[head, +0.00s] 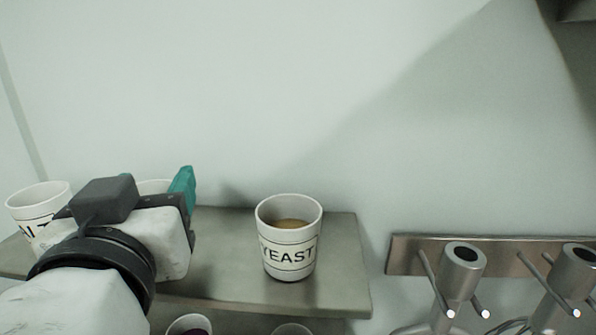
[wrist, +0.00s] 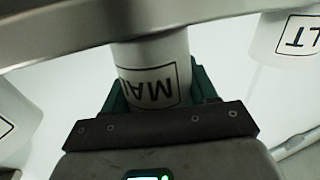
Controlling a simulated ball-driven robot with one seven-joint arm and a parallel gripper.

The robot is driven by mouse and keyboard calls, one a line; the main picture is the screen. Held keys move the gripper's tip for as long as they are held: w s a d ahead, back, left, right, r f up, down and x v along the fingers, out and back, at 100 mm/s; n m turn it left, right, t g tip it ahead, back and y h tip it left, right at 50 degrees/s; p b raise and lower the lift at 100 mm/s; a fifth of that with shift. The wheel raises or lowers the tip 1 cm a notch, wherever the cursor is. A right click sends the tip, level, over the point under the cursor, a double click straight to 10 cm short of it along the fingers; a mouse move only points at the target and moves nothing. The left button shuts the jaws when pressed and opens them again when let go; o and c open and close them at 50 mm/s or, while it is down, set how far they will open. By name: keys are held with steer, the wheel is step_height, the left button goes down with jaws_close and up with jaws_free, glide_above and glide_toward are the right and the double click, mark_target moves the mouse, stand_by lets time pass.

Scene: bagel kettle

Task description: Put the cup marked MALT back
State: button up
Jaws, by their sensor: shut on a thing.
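The cup marked MALT (wrist: 150,78) is white with a black-framed label, seen upside down in the wrist view, with MAL readable. My gripper (wrist: 160,92) has its teal fingers on either side of this cup and is shut on it. In the head view my gripper (head: 168,190) is over the left part of the metal shelf (head: 342,255), and only the pale rim of the cup (head: 153,186) shows behind it. The shelf's edge (wrist: 60,47) crosses the cup's lower end in the wrist view, so I cannot tell whether the cup touches the shelf.
A white cup marked YEAST (head: 290,240) with brown contents stands on the shelf to the right. Another white cup (head: 38,205), its label partly hidden, stands at the far left. Cups show below the shelf (head: 190,325).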

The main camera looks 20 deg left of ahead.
steer(key=shift+f, duration=0.3)
steer(key=shift+f, duration=0.1)
steer(key=o, duration=1)
steer(key=shift+o, duration=0.2)
steer(key=shift+r, duration=0.3)
steer(key=b+v, duration=0.3)
steer(key=v, duration=0.9)
steer(key=shift+f, duration=0.1)
